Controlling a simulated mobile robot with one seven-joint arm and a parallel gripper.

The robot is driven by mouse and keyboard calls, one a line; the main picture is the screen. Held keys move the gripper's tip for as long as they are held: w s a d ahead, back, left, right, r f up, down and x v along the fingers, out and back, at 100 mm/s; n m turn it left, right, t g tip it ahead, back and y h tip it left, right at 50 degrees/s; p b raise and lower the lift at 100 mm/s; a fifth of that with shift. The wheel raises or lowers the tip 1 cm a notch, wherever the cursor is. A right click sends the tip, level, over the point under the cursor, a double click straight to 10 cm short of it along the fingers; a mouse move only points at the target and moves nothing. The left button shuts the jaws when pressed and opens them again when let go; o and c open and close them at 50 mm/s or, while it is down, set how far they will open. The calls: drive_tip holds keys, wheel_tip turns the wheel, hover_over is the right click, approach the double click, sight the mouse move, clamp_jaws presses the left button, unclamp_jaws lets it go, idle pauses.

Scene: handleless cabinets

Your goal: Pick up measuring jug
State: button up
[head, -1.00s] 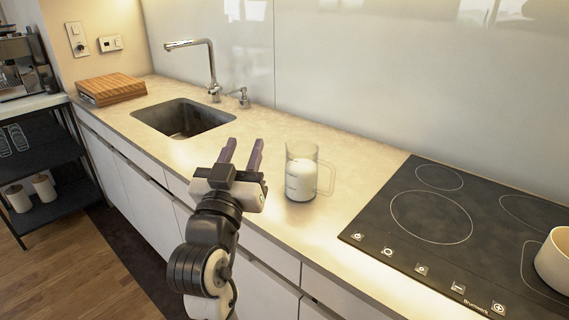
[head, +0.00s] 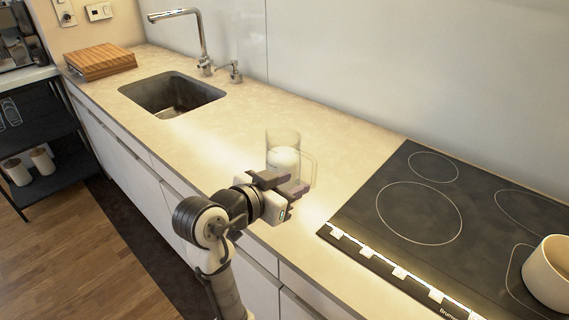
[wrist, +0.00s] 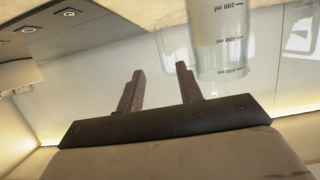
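The measuring jug (head: 283,144) is clear glass with a white lower part and a handle on its right side. It stands upright on the counter between the sink and the hob. My gripper (head: 283,180) is low in front of the jug, overlapping its lower part in the head view. In the wrist view the jug (wrist: 215,38) shows at the top right with its volume marks. The two fingers of my gripper (wrist: 160,82) are apart with nothing between them. The right finger's tip is near the jug's edge; I cannot tell whether it touches.
The black hob (head: 420,205) lies right of the jug, with a cream pot (head: 549,275) on it. The sink (head: 172,93) and tap (head: 203,40) are to the left. A wooden board (head: 100,62) lies at the far left. The counter (head: 225,135) between sink and jug is clear.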

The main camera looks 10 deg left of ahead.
sight(313, 174)
drive_tip(key=p+x, duration=0.2)
drive_tip(key=x, duration=0.9)
drive_tip(key=shift+w+a+p, duration=0.1)
drive_tip(key=shift+a+p, duration=0.05)
drive_tip(key=shift+p, duration=0.25)
drive_tip(key=shift+c, duration=0.4)
clamp_jaws()
drive_tip(key=shift+r, duration=0.15)
